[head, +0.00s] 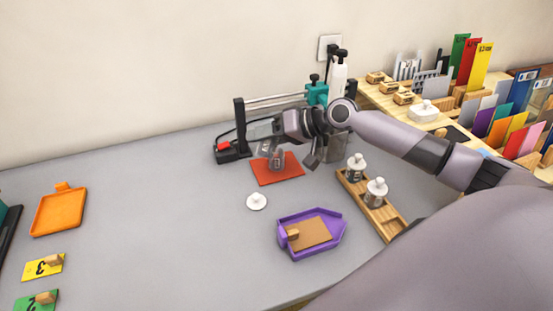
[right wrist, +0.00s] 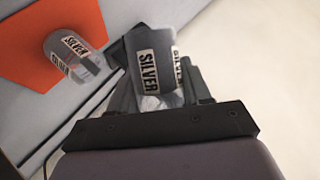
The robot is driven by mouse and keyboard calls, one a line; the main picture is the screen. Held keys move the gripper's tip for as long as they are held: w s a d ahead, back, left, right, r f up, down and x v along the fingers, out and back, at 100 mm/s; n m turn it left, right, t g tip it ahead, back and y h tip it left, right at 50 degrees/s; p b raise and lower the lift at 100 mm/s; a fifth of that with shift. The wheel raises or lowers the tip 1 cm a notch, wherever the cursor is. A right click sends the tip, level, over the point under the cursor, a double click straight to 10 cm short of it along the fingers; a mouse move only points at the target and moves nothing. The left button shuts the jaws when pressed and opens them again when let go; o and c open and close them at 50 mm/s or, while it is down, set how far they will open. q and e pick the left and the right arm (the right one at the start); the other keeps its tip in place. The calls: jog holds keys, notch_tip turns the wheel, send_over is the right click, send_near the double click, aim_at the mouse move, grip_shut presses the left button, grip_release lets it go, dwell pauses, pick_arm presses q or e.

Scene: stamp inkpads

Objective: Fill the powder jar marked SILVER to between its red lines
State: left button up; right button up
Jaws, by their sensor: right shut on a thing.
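A small clear jar marked SILVER (head: 277,159) stands on the red-orange mat (head: 285,174); it also shows in the right wrist view (right wrist: 77,56). Its lid is off, and its fill level and red lines are too small to make out. My right gripper (head: 270,138) is above and beside this jar. In the right wrist view it is shut on a grey container (right wrist: 152,55) that also bears a SILVER label. I cannot tell how far the container is tilted or whether powder is falling. A white knobbed lid (head: 257,201) lies on the table in front of the mat. My left gripper is not in view.
A wooden rack (head: 392,222) with two white-lidded jars (head: 356,166) stands right of the mat. A purple tray (head: 290,253) lies in front. A device with a red switch (head: 223,146) is behind left of the mat. The left middle of the table is clear.

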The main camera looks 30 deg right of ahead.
jog(key=shift+s+a+f+m+g+y, duration=0.1)
jog(key=shift+a+f+m+g+y, duration=0.15)
jog(key=shift+m+y, duration=0.3)
dwell(1.2)
jog(key=shift+f+m, duration=0.15)
jog(key=shift+m, duration=0.1)
dwell(0.3)
jog(key=shift+y, duration=0.25)
jog(key=shift+s+a+f+m, duration=0.1)
jog(key=shift+f+m, duration=0.1)
jog(key=shift+m, duration=0.2)
jog(key=shift+g+y, duration=0.25)
jog(key=shift+y, duration=0.05)
jog(key=shift+f+m, duration=0.1)
jog(key=shift+m, duration=0.2)
jog(key=shift+f+y, duration=0.1)
jog(key=shift+y, duration=0.2)
